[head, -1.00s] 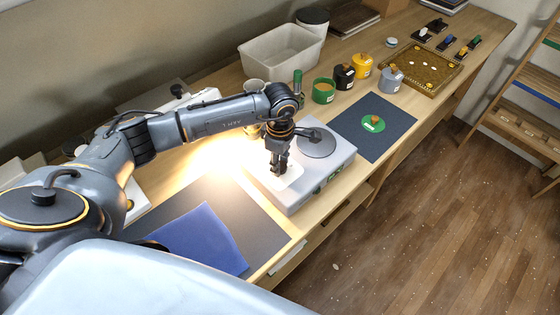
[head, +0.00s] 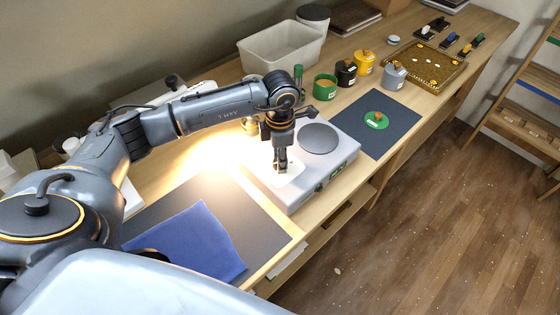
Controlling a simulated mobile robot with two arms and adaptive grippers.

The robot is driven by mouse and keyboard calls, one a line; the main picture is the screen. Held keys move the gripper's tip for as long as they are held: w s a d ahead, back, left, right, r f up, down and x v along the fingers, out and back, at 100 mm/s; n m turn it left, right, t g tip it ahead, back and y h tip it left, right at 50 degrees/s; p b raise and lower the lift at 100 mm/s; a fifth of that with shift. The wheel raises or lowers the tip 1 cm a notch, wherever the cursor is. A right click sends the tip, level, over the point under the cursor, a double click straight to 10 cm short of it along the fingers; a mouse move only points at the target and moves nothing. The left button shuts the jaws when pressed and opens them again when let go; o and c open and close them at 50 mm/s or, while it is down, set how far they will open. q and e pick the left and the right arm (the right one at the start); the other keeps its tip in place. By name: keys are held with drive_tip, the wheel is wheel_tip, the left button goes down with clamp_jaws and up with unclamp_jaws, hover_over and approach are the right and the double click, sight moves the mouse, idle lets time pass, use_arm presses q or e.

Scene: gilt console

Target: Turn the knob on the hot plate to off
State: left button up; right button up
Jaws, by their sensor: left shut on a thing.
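The hot plate (head: 345,157) is a pale grey box on the wooden table, with a round dark burner (head: 319,138) on its top. My left gripper (head: 281,171) points straight down over this patch. It is shut on the knob, which its fingers hide almost wholly, so its setting cannot be read. Small green-lit controls or marks show on the hot plate's front face. My right gripper is not in view.
A blue cloth (head: 198,245) lies on a dark mat left of the hot plate. Several small pots and a white bin (head: 281,55) stand behind. A bright glow lights the table to the left.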

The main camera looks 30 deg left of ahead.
use_arm(q)
drive_tip(key=n+b, duration=0.1)
drive_tip(key=n, duration=0.3)
drive_tip(key=shift+f+b, duration=0.1)
drive_tip(key=shift+b, duration=0.3)
drive_tip(key=shift+n+b, duration=0.35)
drive_tip(key=shift+n, duration=0.95)
drive_tip(key=o, duration=1.2)
drive_tip(key=shift+c, duration=0.2)
drive_tip(key=shift+r, duration=0.25)
wheel_tip(320, 180, up, 12)
drive_tip(key=shift+f, duration=0.15)
